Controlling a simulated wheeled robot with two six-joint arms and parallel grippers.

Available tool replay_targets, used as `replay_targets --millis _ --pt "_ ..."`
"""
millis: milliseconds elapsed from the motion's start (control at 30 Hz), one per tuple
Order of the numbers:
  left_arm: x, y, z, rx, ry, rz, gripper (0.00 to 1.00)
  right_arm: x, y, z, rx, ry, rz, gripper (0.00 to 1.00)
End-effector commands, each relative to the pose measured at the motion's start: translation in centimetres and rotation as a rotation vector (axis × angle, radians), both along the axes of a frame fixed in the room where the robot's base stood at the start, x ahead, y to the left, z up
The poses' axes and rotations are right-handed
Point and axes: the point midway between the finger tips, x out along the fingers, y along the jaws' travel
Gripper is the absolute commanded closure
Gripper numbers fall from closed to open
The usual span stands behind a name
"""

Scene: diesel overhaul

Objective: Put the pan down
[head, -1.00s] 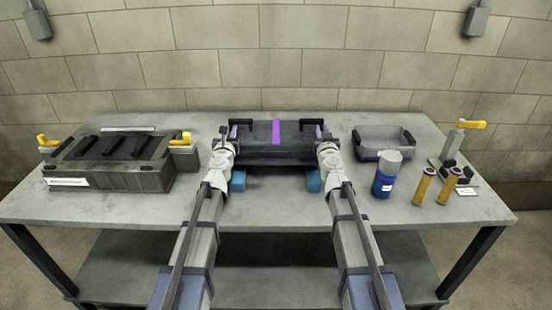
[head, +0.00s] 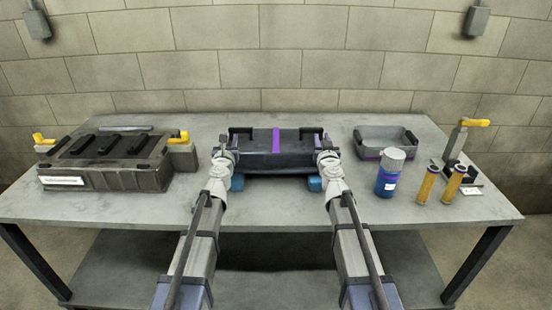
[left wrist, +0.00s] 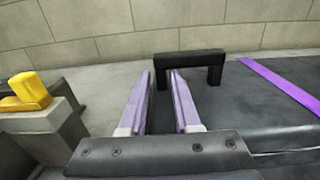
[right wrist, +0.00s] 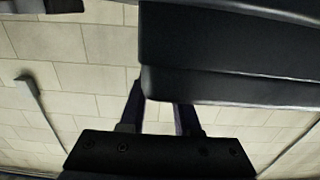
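The pan (head: 258,161) is a long dark box with a purple stripe across its middle and a black handle at each end. It is level in the head view, just above or on two blue blocks (head: 237,183); I cannot tell whether it touches them. My left gripper (head: 227,150) is at its left end; in the left wrist view its pale purple fingers (left wrist: 161,76) close around one leg of the black handle (left wrist: 190,60). My right gripper (head: 323,150) is at its right end. In the right wrist view, the dark pan (right wrist: 230,85) hides its fingertips.
A dark engine block (head: 110,165) with yellow-handled clamps stands at the left. A grey tray (head: 388,143), a blue bottle (head: 388,178), two orange-yellow cylinders (head: 427,186) and a yellow-handled tool (head: 457,140) stand at the right. The table's front strip (head: 275,212) is clear.

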Motion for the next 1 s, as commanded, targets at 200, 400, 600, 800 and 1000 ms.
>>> replay_targets --millis 200,400,600,800,1000 --pt "0.0 -0.1 0.0 0.000 0.000 -0.002 0.53 0.0 0.1 0.0 0.000 0.000 0.002 0.53" --pt "-0.1 -0.1 0.0 0.000 0.000 -0.002 0.53 0.0 0.1 0.0 0.000 0.000 0.002 0.53" --pt "-1.4 -0.1 0.0 0.000 0.000 -0.003 0.53 0.0 0.1 0.0 0.000 0.000 0.003 0.53" --pt "-4.6 -0.1 0.0 0.001 0.000 -0.003 0.53 0.0 0.1 0.0 0.000 0.000 0.003 0.53" --pt "-8.8 -0.1 0.0 0.000 0.000 -0.002 0.53 0.0 0.1 0.0 0.000 0.000 0.003 0.53"
